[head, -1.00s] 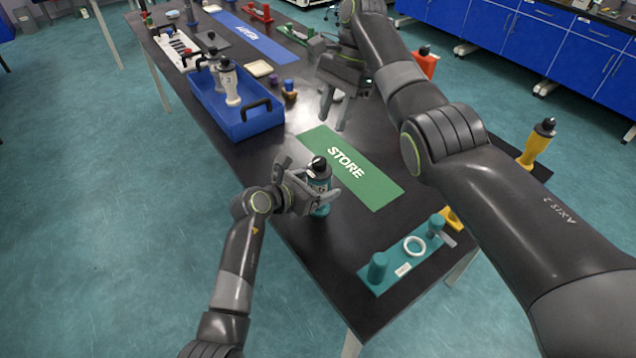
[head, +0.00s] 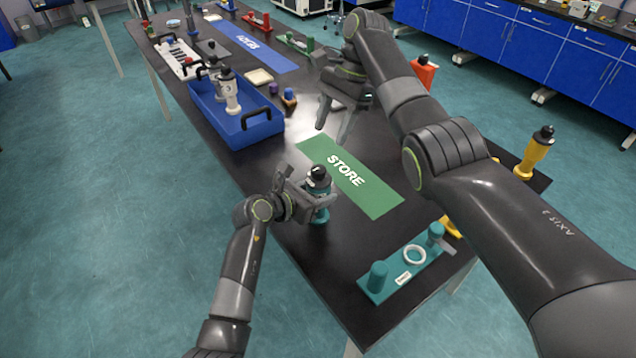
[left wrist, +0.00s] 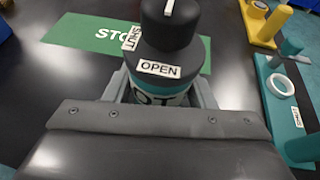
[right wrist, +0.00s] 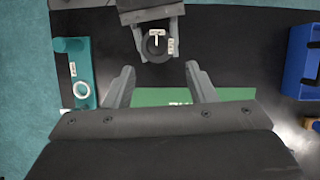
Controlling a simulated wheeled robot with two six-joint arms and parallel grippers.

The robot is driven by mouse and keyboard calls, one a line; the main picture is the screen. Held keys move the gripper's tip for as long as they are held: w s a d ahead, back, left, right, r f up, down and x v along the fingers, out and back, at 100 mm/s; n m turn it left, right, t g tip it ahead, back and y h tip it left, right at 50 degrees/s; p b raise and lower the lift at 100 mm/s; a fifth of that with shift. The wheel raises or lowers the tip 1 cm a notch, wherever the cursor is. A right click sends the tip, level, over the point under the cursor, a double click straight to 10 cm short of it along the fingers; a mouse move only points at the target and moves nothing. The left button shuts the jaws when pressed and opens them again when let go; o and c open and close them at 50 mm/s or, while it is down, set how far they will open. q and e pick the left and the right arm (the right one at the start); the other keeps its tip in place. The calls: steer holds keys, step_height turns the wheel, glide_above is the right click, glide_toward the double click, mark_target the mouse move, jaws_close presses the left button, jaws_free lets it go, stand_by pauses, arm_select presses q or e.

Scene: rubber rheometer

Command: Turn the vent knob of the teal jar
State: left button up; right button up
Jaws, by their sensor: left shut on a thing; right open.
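The teal jar (head: 319,212) stands upright on the black table beside the green STORE mat. Its black vent knob (head: 318,174) is on top and carries a white mark. In the left wrist view the jar's dark collar bears an OPEN label (left wrist: 159,69) facing my left wrist and a SHUT label (left wrist: 131,38) to its left. My left gripper (head: 318,200) is shut around the jar's body, below the collar. My right gripper (head: 333,127) is open and empty, above the table behind the jar. In the right wrist view the knob (right wrist: 155,45) lies beyond my right fingertips (right wrist: 158,78).
The green STORE mat (head: 375,198) is bare. A teal fixture (head: 394,279) with posts and a white ring is at the near right. A blue crate (head: 238,137) holding white bottles is at left. A yellow jar (head: 536,152) and a red item (head: 424,72) stand beyond my right arm.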

mark_target(326, 173)
step_height(326, 173, down, 8)
steer(key=d+m+y, duration=0.2)
steer(key=m+y, duration=0.1)
steer(key=y, duration=0.4)
steer(key=s+d+f+m+t+y, duration=0.3)
steer(key=s+d+m+t+y, duration=0.2)
steer(key=d+m+t+y, duration=0.15)
steer(key=shift+g+y, duration=0.45)
steer(key=a, duration=0.3)
steer(key=w+a, duration=0.1)
steer(key=a, duration=0.3)
steer(key=w+a, duration=0.1)
steer(key=a, duration=0.3)
steer(key=shift+a+r, duration=0.1)
steer(key=shift+a, duration=0.1)
steer(key=shift+c, duration=0.3)
steer(key=c, duration=0.9)
steer(key=shift+m, duration=0.25)
